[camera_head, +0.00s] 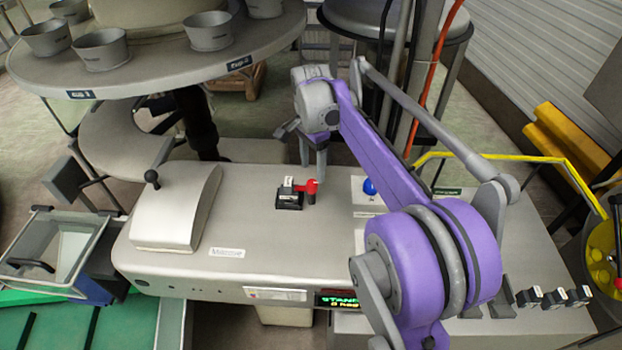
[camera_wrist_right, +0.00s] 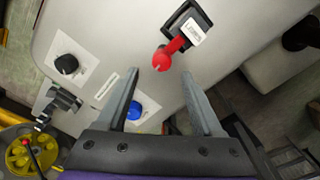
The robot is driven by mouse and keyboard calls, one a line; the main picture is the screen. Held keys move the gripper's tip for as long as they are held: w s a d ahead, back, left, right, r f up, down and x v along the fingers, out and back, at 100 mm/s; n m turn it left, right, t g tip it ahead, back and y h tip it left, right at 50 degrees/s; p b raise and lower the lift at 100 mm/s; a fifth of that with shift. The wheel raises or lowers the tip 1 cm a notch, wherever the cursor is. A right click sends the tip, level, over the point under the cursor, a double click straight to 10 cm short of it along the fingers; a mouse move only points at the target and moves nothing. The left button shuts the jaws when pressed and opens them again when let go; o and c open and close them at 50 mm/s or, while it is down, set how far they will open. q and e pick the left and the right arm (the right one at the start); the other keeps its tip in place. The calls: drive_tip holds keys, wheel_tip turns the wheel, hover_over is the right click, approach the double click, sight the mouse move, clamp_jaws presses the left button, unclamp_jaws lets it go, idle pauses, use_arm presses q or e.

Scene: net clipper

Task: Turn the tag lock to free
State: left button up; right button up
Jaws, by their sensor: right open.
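The lock (camera_head: 289,200) is a small black block with a white label and a red lever (camera_head: 312,187), on the pale top of the machine. In the right wrist view the red lever (camera_wrist_right: 168,54) lies diagonally from the black block (camera_wrist_right: 184,14), its round end toward my gripper. The label's text is too small to read surely. My right gripper (camera_head: 314,168) is just behind and above the lock in the head view. In the wrist view its two fingers (camera_wrist_right: 160,74) are spread and empty, with the lever's end just beyond the gap between them. My left gripper is not in view.
A blue button (camera_head: 369,187) is right of the lock; a black knob (camera_wrist_right: 67,64) shows in the wrist view. A pale hood (camera_head: 178,208) with a black-knobbed lever is at left. A round table (camera_head: 160,75) with several cups stands behind. The top around the lock is clear.

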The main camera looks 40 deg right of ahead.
sight(312, 182)
wheel_tip(312, 182, down, 5)
drive_tip(key=shift+f, duration=0.1)
drive_tip(key=shift+w, duration=0.1)
clamp_jaws()
idle(0.4)
